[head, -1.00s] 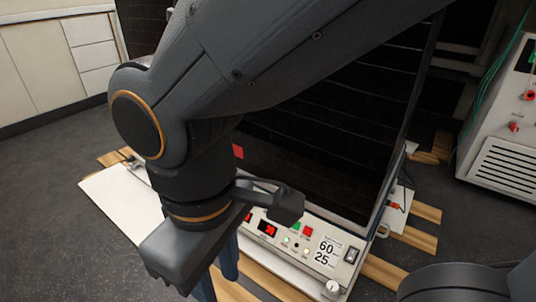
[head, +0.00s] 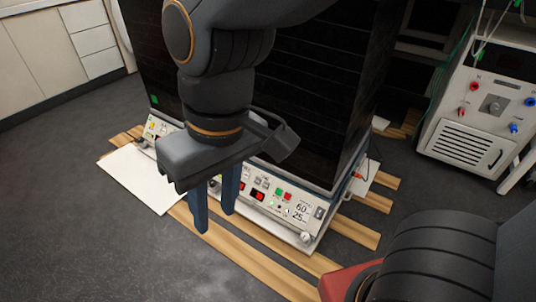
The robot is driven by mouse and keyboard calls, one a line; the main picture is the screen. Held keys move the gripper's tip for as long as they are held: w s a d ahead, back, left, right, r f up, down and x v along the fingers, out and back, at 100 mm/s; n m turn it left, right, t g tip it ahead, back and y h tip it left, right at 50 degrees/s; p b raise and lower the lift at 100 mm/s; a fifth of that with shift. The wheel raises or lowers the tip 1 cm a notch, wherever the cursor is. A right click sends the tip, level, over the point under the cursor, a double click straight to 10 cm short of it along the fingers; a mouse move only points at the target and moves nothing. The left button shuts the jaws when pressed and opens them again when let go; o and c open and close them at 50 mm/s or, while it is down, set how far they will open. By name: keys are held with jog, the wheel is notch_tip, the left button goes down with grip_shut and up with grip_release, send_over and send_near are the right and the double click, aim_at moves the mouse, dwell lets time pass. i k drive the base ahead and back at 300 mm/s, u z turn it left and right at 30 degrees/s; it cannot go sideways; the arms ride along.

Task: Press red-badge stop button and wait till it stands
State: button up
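The tall dark shaker bioreactor (head: 325,90) stands behind my arm in the head view. Its white front panel (head: 266,205) carries red lit displays, a green button (head: 279,191) and a red button (head: 288,196) side by side, and a label reading 60 and 25. A green badge (head: 154,99) shows at the left of the dark front. No red badge shows; my arm covers part of the front. My gripper (head: 215,220) points down in front of the panel, left of the red button. Its two blue fingers are apart with nothing between them. Whether the shaker moves cannot be told.
A white board (head: 150,180) lies at the left on wooden slats (head: 240,252). A white unit with colored knobs (head: 480,110) stands at the right. White cabinets (head: 40,55) are at the back left. Dark floor (head: 100,245) is open at the front left.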

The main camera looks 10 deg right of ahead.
aim_at(287, 196)
jog(key=z, duration=0.05)
jog(key=k, duration=0.25)
jog(key=z, duration=1.45)
jog(key=i, duration=0.8)
jog(key=u, duration=1.95)
